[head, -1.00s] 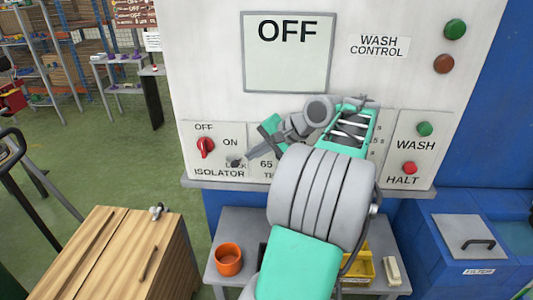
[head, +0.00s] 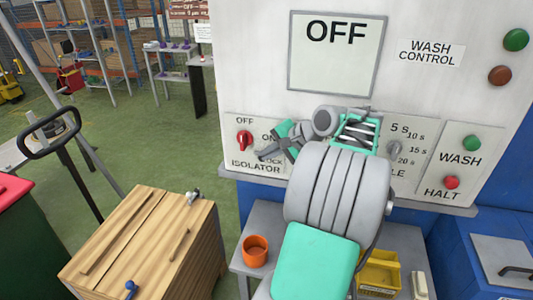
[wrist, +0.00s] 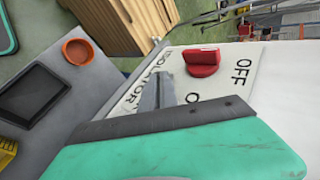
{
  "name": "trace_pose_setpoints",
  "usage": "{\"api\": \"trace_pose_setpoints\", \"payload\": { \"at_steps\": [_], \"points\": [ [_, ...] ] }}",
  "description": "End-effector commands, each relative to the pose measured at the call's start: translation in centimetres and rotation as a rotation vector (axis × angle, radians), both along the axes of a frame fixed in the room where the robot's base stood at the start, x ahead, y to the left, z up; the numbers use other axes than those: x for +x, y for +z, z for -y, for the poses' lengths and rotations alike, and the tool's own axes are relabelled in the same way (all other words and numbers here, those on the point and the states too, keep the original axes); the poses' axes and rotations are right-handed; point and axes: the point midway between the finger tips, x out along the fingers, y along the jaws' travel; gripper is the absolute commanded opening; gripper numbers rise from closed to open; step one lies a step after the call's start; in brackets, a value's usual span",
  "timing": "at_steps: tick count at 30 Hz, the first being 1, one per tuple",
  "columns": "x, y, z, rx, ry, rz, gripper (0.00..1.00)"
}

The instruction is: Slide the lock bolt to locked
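The isolator plate (head: 234,165) is on the lower left of the white wash control panel. Its red switch (head: 243,141) has its handle upright under OFF; the switch also shows in the wrist view (wrist: 202,62). My gripper (head: 266,153) is just right of the switch, in front of the plate, and covers part of the ON and LOCK lettering. I cannot make out the lock bolt or its position. In the wrist view a grey finger of my gripper (wrist: 155,92) reaches over the plate beside the switch. Whether the fingers are open or touch anything cannot be told.
A wooden crate (head: 205,235) stands front left. An orange cup (head: 254,249) and a yellow bin (head: 378,274) are on the grey bench (head: 262,216) below the panel. The display (head: 338,75) reads OFF. Wash (head: 472,143) and halt (head: 451,182) buttons sit to the right.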

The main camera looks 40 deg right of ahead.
Motion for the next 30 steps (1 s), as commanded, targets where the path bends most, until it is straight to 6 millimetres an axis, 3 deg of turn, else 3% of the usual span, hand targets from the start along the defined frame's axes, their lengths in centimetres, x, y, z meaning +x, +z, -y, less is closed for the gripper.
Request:
{"api": "trace_pose_setpoints", "payload": {
  "at_steps": [11, 18, 20, 30],
  "points": [
    [-0.3, 0.1, 0.1, 0.007, -0.003, -0.002, 0.00],
    [-1.9, 4.1, 0.1, 0.005, 0.009, 0.000, 0.00],
    [-3.1, 3.8, 0.5, 0.001, 0.009, 0.002, 0.00],
    [-8.2, 8.8, 1.6, 0.002, 0.011, 0.002, 0.00]
  ]
}}
